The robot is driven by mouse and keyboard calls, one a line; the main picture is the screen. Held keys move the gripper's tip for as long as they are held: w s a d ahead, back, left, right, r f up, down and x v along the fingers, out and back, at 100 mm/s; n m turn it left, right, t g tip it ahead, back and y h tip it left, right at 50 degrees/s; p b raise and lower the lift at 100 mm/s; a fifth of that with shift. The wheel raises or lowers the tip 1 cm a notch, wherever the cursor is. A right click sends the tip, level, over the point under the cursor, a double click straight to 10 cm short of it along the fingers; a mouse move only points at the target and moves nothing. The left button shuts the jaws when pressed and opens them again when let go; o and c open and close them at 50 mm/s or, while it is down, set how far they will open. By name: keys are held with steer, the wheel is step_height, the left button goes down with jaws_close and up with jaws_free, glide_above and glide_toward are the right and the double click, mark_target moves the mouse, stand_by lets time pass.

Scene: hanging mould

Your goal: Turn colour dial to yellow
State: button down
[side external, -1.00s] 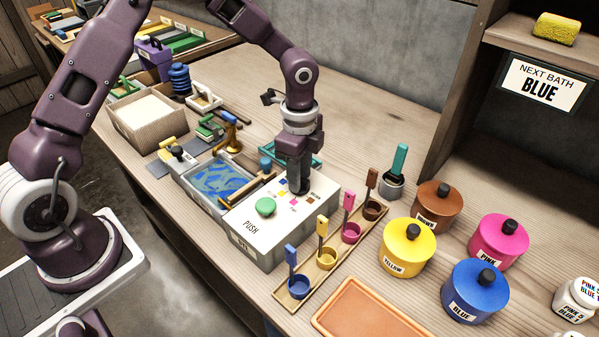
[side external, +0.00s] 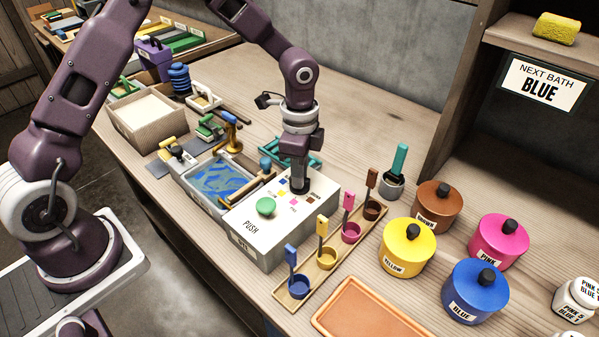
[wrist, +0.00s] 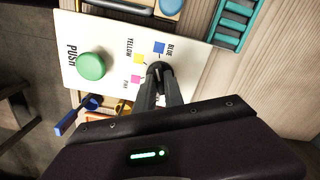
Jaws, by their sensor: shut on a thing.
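The colour dial (wrist: 157,66) is a small dark knob on the white panel of a box (side external: 287,216). Printed patches surround it: blue (wrist: 159,48), yellow (wrist: 139,59) and pink (wrist: 135,79). A further patch is mostly hidden by my fingers. My gripper (wrist: 160,72) is shut on the dial from above, and its fingers cover most of the knob. In the side view my gripper (side external: 299,188) points straight down at the panel and hides the dial. I cannot tell which colour the dial points to.
A green PUSH button (side external: 266,207) sits on the same panel. A rack of coloured ladles (side external: 325,262) stands close to the right. Lidded yellow (side external: 406,250), blue (side external: 474,290), pink (side external: 498,240) and brown (side external: 437,207) pots stand beyond. A sign (side external: 543,86) reads NEXT BATH BLUE.

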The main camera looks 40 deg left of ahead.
steer(key=n, duration=0.3)
steer(key=shift+n, duration=2.2)
steer(key=c, duration=1.4)
jaws_free()
steer(key=shift+c, duration=0.2)
step_height(320, 180, up, 7)
steer(key=shift+r, duration=0.1)
